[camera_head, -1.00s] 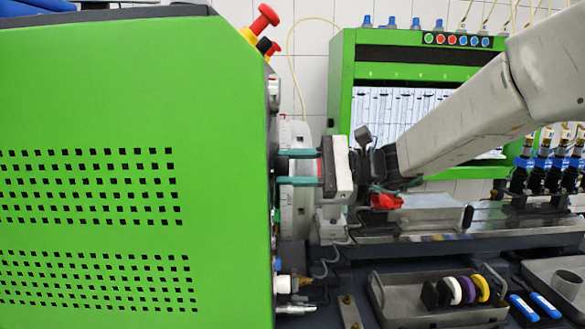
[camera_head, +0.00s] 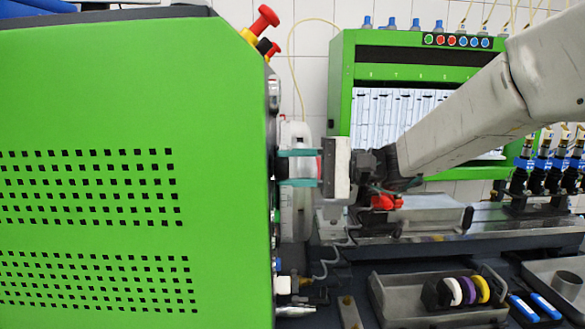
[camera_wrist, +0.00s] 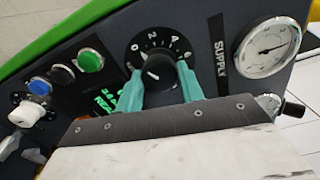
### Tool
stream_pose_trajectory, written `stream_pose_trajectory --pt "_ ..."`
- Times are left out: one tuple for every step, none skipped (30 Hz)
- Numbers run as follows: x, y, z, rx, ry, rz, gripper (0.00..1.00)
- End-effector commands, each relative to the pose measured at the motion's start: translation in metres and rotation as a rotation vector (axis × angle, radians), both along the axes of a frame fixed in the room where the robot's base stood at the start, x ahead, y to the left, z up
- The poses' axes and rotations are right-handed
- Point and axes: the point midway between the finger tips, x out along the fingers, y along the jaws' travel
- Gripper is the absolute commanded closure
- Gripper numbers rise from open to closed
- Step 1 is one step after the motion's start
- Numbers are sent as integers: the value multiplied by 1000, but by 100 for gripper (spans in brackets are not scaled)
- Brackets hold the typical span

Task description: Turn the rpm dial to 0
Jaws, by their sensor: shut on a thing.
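The rpm dial is a round black knob (camera_wrist: 157,75) on a dark panel in the wrist view. White scale figures, among them 0, 2 and 4, curve above it. A short white mark shows on the knob's face; which figure it points to is hard to tell. My gripper (camera_wrist: 158,70) has its two teal fingers on either side of the knob, shut on it. In the head view my gripper (camera_head: 283,168) reaches left to the edge of the green cabinet (camera_head: 120,120), which hides the knob and the panel face.
Blue (camera_wrist: 39,86), black and green (camera_wrist: 90,60) buttons and a white knob (camera_wrist: 26,114) lie left of the dial. A round gauge (camera_wrist: 267,47) is at right. Red emergency buttons (camera_head: 264,18) top the cabinet. A grey tray (camera_head: 405,302) with coloured rings sits below my arm.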

Motion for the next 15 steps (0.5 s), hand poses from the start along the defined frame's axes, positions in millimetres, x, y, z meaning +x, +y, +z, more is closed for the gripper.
stream_pose_trajectory --pt "0 0 0 0 -3 0 85" --pt "0 0 0 0 -4 0 85" --pt "0 0 0 0 -5 0 85" --pt "0 0 0 0 -5 0 85" --pt "0 0 0 0 -5 0 85" --pt "0 0 0 0 -5 0 85" --pt "0 0 0 0 -5 0 85" --pt "0 0 0 0 -5 0 85" --pt "0 0 0 0 -5 0 85" --pt "0 0 0 0 -5 0 85" --pt "0 0 0 0 -5 0 85" --pt "0 0 0 0 -5 0 57" --pt "0 0 0 0 -4 0 48" --pt "0 0 0 0 -4 0 41" --pt "0 0 0 0 -4 0 41"
